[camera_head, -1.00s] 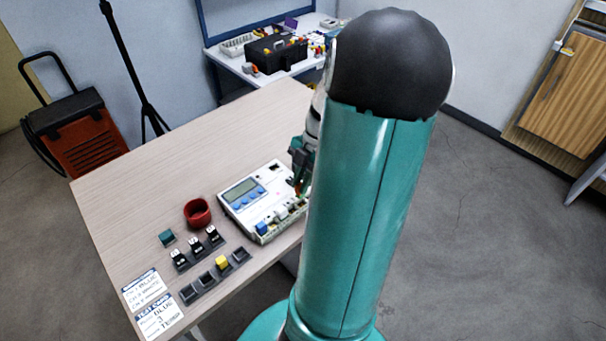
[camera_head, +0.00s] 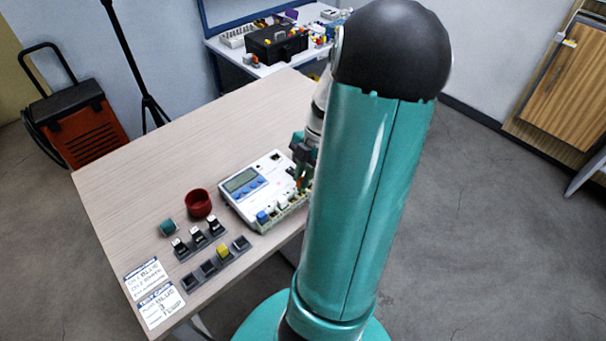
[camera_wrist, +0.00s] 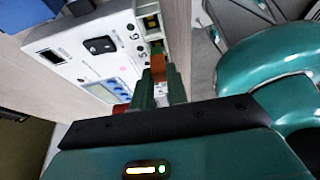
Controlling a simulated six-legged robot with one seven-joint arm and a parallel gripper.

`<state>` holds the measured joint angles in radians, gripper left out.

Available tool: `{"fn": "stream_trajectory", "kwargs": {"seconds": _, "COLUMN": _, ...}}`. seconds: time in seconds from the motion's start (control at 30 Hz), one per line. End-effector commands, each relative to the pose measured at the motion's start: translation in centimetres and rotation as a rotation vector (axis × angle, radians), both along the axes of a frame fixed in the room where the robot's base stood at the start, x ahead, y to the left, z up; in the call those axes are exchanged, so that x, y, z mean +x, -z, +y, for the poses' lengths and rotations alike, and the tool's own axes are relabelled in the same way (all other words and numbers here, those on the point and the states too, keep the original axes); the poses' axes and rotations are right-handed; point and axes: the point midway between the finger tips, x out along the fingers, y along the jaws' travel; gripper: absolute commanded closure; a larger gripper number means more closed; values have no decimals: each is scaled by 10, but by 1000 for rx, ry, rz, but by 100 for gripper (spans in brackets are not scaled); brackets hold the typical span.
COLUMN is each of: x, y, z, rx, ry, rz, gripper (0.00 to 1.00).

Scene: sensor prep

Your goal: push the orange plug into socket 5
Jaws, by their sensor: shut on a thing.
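The white meter box (camera_head: 262,172) with a screen, blue buttons and a row of sockets along its front edge lies on the table. In the wrist view the box (camera_wrist: 75,45) shows digits printed beside its green sockets (camera_wrist: 152,22). My gripper (camera_head: 301,172) is over the right end of the socket row, partly hidden by my arm. In the wrist view my gripper (camera_wrist: 160,92) is shut on the orange plug (camera_wrist: 158,68). The plug is at the socket row, close to the printed 5. The fingers hide its lower part, so I cannot tell how deep it sits.
A blue plug (camera_head: 262,217) sits at the left end of the socket row. A red cup (camera_head: 198,203), a teal block (camera_head: 167,227), a rack with black-and-white plugs (camera_head: 199,243), a rack with a yellow plug (camera_head: 222,251) and printed cards (camera_head: 160,304) lie left. The table's far half is clear.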

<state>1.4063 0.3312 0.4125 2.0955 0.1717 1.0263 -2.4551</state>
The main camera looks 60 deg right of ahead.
Motion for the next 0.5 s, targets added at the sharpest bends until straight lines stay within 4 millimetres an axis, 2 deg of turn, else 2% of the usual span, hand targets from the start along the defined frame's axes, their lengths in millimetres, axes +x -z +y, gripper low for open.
{"fn": "stream_trajectory", "kwargs": {"seconds": 0.5, "x": -1, "y": 5, "z": 2, "rx": 1, "ry": 0, "rz": 0, "gripper": 100}}
